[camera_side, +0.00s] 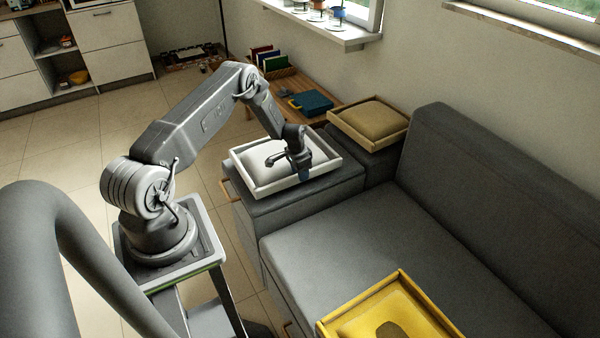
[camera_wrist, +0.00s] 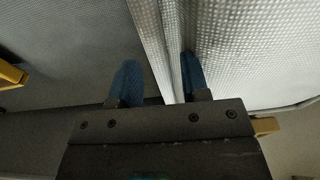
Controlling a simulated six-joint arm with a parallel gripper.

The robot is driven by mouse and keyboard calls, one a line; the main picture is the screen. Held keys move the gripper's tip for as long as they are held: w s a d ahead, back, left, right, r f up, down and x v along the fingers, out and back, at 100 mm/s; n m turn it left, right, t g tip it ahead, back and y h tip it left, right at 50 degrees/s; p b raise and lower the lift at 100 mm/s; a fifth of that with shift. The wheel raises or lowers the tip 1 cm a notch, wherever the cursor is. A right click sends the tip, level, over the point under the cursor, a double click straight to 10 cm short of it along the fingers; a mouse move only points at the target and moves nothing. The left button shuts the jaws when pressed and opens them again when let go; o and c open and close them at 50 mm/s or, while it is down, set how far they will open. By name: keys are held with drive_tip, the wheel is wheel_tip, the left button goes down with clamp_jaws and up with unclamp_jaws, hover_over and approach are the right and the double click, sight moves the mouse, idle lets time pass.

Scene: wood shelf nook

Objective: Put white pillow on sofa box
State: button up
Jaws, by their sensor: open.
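The white pillow (camera_side: 268,157) lies in a shallow white tray (camera_side: 262,189) on the dark grey box (camera_side: 312,200) at the sofa's left end. My gripper (camera_side: 303,173) is low at the tray's front right side in the side view. In the wrist view my gripper (camera_wrist: 158,80) is open, with one blue fingertip on each side of the tray's pale wall (camera_wrist: 160,45). The right fingertip is close to a white woven surface (camera_wrist: 240,45), likely the pillow. Whether either finger touches the wall cannot be told.
A tan cushion in a wooden tray (camera_side: 402,137) sits behind on another grey block. A yellow tray (camera_side: 398,276) with a yellow cushion is on the sofa (camera_side: 350,240) at the front. The seat's middle is clear.

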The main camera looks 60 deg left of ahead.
wheel_tip(320, 180, up, 11)
drive_tip(key=s, duration=0.1)
drive_tip(key=s+d+r+t, duration=0.1)
drive_tip(key=d+r, duration=0.8)
drive_tip(key=r, duration=0.4)
drive_tip(key=s+d+r+t, duration=0.1)
drive_tip(key=s+d+r, duration=0.1)
drive_tip(key=d+r, duration=0.85)
drive_tip(key=s+d+r, duration=0.3)
drive_tip(key=s+d, duration=0.1)
drive_tip(key=s, duration=0.3)
drive_tip(key=s+d+r+t, duration=0.1)
drive_tip(key=s+d+r, duration=0.3)
drive_tip(key=s, duration=0.3)
drive_tip(key=s+d+r+t, duration=0.1)
drive_tip(key=s+d+r, duration=0.3)
drive_tip(key=s, duration=0.3)
drive_tip(key=shift+s+d, duration=0.25)
drive_tip(key=shift+d, duration=0.1)
